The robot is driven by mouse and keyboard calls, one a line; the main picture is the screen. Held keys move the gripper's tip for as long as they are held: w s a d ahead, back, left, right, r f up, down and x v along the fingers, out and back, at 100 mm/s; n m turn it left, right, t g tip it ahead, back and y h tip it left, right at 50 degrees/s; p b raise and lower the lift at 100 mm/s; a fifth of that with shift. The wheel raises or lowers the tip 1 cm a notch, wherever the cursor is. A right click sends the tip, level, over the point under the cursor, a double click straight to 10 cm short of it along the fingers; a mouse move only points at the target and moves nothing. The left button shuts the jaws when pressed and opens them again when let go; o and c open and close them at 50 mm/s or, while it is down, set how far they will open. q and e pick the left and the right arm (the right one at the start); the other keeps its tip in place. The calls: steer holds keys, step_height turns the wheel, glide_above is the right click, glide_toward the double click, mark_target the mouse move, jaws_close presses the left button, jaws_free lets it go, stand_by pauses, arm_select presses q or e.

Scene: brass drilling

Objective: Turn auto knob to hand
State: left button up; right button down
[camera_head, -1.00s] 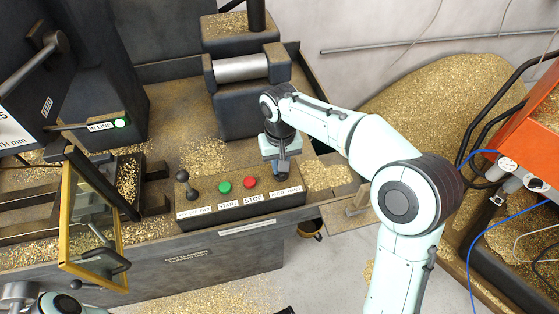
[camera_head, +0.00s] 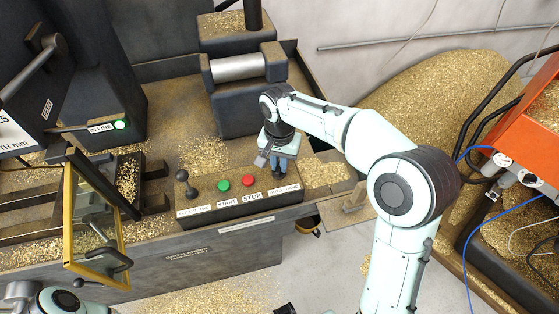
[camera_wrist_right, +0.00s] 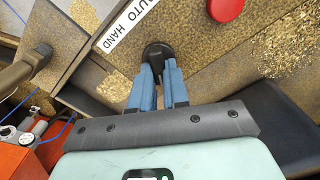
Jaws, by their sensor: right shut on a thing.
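The control box (camera_head: 230,209) carries a black lever, a green START button (camera_head: 223,185), a red STOP button (camera_head: 248,180) and an "AUTO HAND" label (camera_head: 285,190). My right gripper (camera_head: 278,171) is above the right end of the box. In the right wrist view, my right gripper (camera_wrist_right: 158,90) has its blue fingers shut on the black auto/hand knob (camera_wrist_right: 157,52). The knob's top shows beyond the fingertips; its pointer is hidden, so I cannot tell its setting. The red button (camera_wrist_right: 226,8) is next to it. My left gripper does not show clearly; only part of my left arm is at the bottom left.
A yellow-framed guard (camera_head: 95,225) stands at the left. Brass chips cover the bench and pile up (camera_head: 430,85) behind my right arm. An orange machine (camera_head: 530,115) is at the right.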

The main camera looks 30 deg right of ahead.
stand_by(0.3)
steer(key=c, duration=1.1)
jaws_free()
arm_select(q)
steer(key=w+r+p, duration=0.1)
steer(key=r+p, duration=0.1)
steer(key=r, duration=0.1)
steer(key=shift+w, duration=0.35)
arm_select(e)
step_height(320, 180, up, 13)
steer(key=shift+r, duration=0.2)
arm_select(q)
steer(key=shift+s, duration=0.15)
